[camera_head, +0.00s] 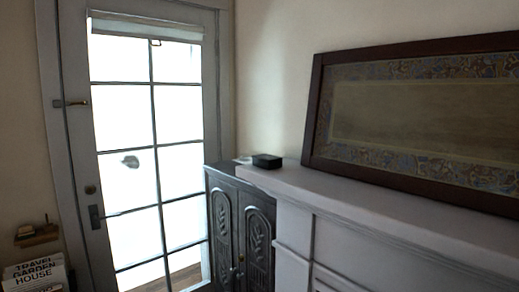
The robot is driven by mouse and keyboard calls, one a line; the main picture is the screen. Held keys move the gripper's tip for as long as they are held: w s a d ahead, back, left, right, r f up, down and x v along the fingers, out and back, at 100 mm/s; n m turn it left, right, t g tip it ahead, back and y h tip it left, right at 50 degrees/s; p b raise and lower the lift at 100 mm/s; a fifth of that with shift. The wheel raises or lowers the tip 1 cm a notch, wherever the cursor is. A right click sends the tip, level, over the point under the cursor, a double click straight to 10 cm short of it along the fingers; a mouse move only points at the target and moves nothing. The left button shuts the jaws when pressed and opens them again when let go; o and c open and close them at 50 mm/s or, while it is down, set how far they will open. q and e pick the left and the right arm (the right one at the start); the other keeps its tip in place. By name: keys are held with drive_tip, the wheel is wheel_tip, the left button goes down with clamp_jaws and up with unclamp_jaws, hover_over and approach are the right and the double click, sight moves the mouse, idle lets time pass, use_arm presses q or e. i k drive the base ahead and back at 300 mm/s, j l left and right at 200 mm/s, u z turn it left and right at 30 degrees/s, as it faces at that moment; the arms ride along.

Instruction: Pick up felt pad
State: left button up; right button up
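I cannot make out a felt pad for certain. A small black block-like object (267,161) sits on the left end of the pale mantel (400,215). A small whitish item (243,159) lies just left of it, too small to identify. At the lower left, a small wooden wall ledge (37,238) holds a few small brown items that I cannot identify. Neither of my grippers shows in the head view.
A dark carved cabinet (224,222) stands beside the mantel. A framed picture (425,115) leans on the mantel at right. A stack of books (35,273) is at lower left. A glazed door (128,140) fills the left side. The mantel's front strip is clear.

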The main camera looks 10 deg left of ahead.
sight(25, 231)
drive_tip(key=u, duration=1.75)
